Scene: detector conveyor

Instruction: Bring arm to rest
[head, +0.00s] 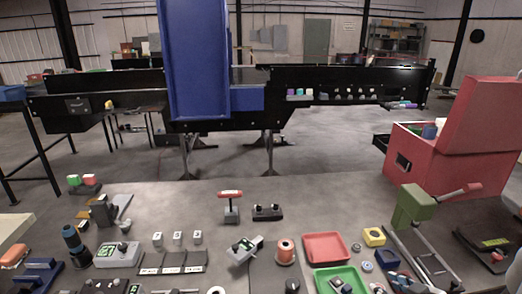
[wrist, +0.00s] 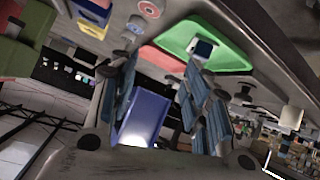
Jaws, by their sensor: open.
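My gripper (wrist: 160,90) shows only in the wrist view, with its two blue-padded fingers spread apart. No object is seen between the fingertips. Past them, the wrist view shows the green tray (wrist: 222,57) and a tall blue panel (wrist: 147,108), at a steeply turned angle. I cannot tell how far the fingers are from these. In the head view neither my gripper nor my arm can be made out.
Floor between is mostly open.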

